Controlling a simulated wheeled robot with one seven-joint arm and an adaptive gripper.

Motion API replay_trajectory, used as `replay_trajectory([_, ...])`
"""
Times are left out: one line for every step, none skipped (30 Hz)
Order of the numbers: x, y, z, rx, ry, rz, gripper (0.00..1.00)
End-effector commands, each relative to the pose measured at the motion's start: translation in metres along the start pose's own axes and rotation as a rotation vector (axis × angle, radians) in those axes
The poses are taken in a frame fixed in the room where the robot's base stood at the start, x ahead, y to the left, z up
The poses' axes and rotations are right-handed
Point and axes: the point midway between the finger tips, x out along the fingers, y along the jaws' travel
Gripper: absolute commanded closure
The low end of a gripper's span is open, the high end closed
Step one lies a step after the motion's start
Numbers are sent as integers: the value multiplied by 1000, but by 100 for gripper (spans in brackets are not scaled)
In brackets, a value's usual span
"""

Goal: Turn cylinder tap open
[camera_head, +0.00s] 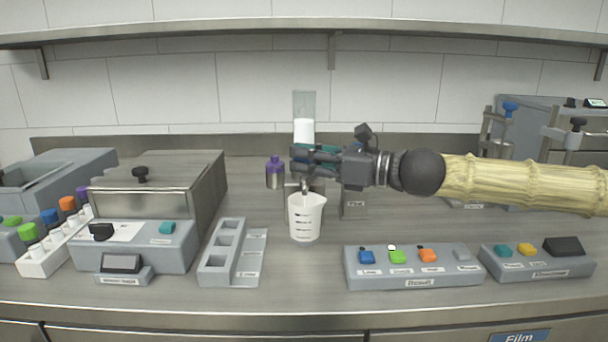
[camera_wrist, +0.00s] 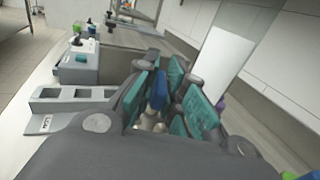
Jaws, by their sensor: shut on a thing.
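The clear cylinder (camera_head: 304,104) stands upright at the back centre, with white contents in its lower part. My gripper (camera_head: 298,164) reaches in from the right, just below it, and hides most of the tap. In the wrist view my gripper (camera_wrist: 162,98) has its teal pads closed around a blue tap handle (camera_wrist: 158,90). A pale spout (camera_head: 304,187) shows under the fingers in the head view. A white measuring cup (camera_head: 305,219) with dark marks stands directly below the spout; I cannot tell if it holds liquid.
A purple-capped bottle (camera_head: 275,172) is close to the left of my fingers. A grey slotted rack (camera_head: 232,254) lies front left, beside a lidded metal box (camera_head: 155,185). Button panels (camera_head: 412,267) stand front right. A shelf (camera_head: 300,31) runs overhead.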

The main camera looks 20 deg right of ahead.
Motion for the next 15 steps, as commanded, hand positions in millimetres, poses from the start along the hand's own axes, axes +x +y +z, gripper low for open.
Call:
replay_trajectory([0, 0, -7, -1, -3, -17, 100])
replay_trajectory([0, 0, -7, -2, -2, -27, 100])
replay_trajectory([0, 0, -7, -1, -2, -41, 100])
replay_trajectory([0, 0, -7, -1, -2, -50, 100])
replay_trajectory([0, -1, -8, -1, -2, -61, 100])
replay_trajectory([0, -1, -7, -2, -2, -74, 100])
replay_trajectory([0, -1, -8, -2, -2, -85, 100])
replay_trajectory([0, -1, -7, -2, -2, -94, 100])
replay_trajectory([0, -1, -7, -2, -3, -108, 100])
replay_trajectory([0, -1, -8, -1, -2, -119, 100])
replay_trajectory([0, -1, -7, -2, -2, -128, 100])
replay_trajectory([0, -1, -7, -3, -2, -142, 100])
replay_trajectory([0, -1, -7, -3, -2, -152, 100])
replay_trajectory([0, -1, -7, -3, -2, -162, 100])
replay_trajectory([0, -1, -7, -3, -2, -176, 100])
